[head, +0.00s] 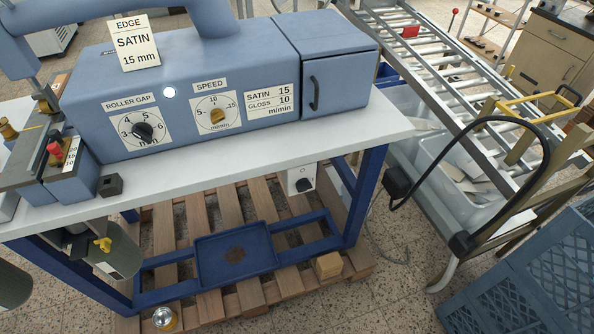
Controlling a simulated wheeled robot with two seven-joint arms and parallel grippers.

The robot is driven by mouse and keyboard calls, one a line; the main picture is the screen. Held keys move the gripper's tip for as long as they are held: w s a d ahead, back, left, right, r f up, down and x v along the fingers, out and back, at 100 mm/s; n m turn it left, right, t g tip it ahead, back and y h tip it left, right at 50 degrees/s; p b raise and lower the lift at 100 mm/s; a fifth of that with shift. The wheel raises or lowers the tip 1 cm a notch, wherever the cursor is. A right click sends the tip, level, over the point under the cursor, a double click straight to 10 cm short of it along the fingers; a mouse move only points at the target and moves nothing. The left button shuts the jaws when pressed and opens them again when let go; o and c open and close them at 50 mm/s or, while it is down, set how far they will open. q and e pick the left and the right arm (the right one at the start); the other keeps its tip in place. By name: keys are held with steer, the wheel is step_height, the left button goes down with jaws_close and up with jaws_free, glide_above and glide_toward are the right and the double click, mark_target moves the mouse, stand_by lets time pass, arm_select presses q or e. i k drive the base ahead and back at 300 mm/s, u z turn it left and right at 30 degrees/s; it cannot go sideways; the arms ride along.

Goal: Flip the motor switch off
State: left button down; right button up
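A small pale switch box (300,179) with a dark rotary knob hangs under the front edge of the white tabletop, near the right table leg. It carries no label I can read, so I cannot confirm it is the motor switch, and its knob position is too small to tell. The blue machine (180,72) stands on the tabletop above it. A round white lamp (169,92) on the machine's front looks lit. The front also has a ROLLER GAP knob (143,132) and a yellow SPEED knob (217,116).
The white tabletop (330,136) overhangs the switch box. A blue tray (206,272) sits below over a wooden pallet. A roller conveyor (447,62), a black looped cable (497,121) and blue crates (530,285) stand on the right. Floor between pallet and crates is mostly clear.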

mark_target(303, 184)
steer(key=z, duration=0.4)
steer(key=i, duration=0.35)
steer(key=z, duration=0.6)
